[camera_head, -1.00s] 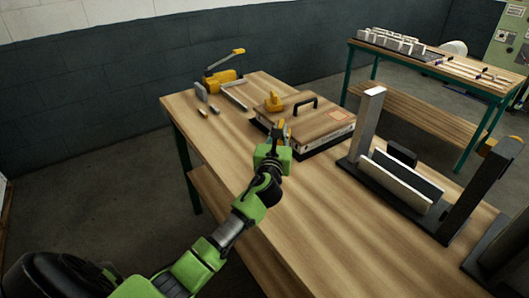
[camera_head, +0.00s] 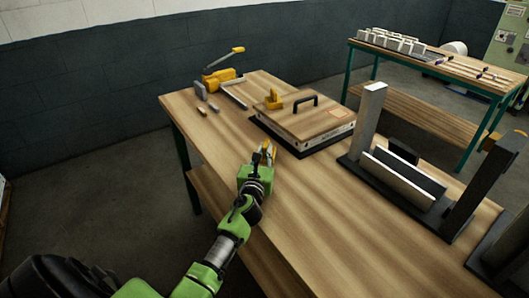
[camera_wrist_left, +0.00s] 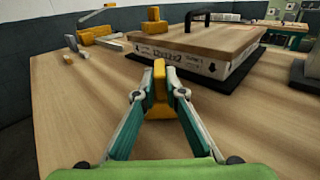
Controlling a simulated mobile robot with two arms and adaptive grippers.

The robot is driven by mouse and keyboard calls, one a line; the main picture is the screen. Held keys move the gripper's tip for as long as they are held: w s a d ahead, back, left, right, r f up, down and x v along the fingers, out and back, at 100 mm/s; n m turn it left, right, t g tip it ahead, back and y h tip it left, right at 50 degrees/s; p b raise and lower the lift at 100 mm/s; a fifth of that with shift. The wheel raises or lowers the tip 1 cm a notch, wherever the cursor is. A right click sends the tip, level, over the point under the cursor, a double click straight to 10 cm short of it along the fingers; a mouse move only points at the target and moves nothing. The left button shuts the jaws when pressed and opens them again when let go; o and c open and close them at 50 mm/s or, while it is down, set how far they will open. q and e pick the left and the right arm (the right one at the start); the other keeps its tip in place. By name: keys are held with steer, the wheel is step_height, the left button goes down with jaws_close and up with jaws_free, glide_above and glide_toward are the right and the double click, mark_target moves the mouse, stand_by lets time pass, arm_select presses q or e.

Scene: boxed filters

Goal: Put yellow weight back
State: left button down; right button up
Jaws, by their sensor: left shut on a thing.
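A yellow weight (camera_wrist_left: 159,91) is clamped between the fingertips of my left gripper (camera_wrist_left: 160,95). In the head view, my left gripper (camera_head: 263,156) holds it over the wooden table, in front of the filter box. I cannot tell whether the weight touches the tabletop. Another yellow block (camera_head: 273,99) sits on the wooden lid (camera_head: 311,119) of the box; it also shows in the left wrist view (camera_wrist_left: 154,22). My right gripper is out of view.
The lid has a black handle (camera_head: 305,98). A yellow clamp tool (camera_head: 222,76) and small parts lie at the table's far left end. A dark fixture with upright posts (camera_head: 370,118) stands right of the box. The table front (camera_head: 320,215) is clear.

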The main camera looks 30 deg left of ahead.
arm_select(q)
steer(key=shift+r, duration=0.15)
steer(key=c, duration=2.4)
jaws_free()
steer(key=shift+f, duration=0.2)
steer(key=o, duration=0.3)
steer(key=shift+r, duration=0.15)
steer(key=v, duration=1.2)
